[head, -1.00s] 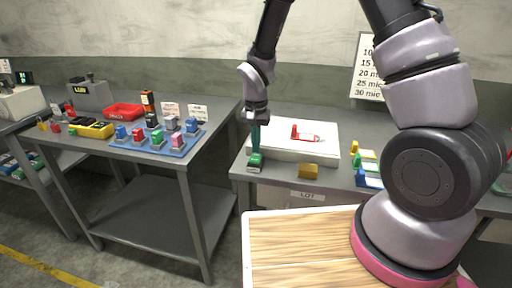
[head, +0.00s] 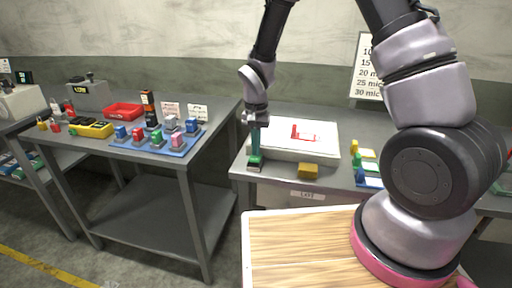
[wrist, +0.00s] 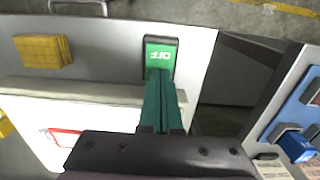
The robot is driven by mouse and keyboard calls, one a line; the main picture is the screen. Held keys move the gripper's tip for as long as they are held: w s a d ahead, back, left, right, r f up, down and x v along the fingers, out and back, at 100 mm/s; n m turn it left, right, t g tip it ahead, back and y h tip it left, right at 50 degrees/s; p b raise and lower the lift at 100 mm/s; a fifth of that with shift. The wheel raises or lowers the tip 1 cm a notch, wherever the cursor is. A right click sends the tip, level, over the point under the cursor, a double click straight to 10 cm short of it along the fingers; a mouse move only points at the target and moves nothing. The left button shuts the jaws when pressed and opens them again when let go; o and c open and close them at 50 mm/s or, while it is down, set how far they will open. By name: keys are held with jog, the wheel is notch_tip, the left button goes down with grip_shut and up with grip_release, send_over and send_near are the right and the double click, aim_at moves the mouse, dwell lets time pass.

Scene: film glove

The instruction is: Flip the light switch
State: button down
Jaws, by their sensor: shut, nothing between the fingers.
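The light switch (head: 254,164) is a green rocker in a dark frame, at the front left edge of the right-hand table. In the wrist view the switch (wrist: 160,54) reads "OFF", upside down. My gripper (head: 255,153) points down from above with its green fingers together and empty. In the wrist view my gripper's fingertips (wrist: 160,76) are at the near edge of the rocker, touching it or just above; I cannot tell which. The white light box (head: 268,140), with a red figure on top, is right behind the switch.
Coloured pieces (head: 364,165) lie further right. A left-hand table holds a blue tray (head: 160,146) of small blocks and a red bin (head: 124,111). A gap separates the tables.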

jog(key=shift+s+a+r, duration=0.2)
jog(key=shift+s+a, duration=0.05)
jog(key=shift+s, duration=0.35)
notch_tip(320, 180, up, 14)
jog(key=w, duration=0.2)
jog(key=shift+w+d, duration=0.15)
jog(key=shift+d, duration=0.25)
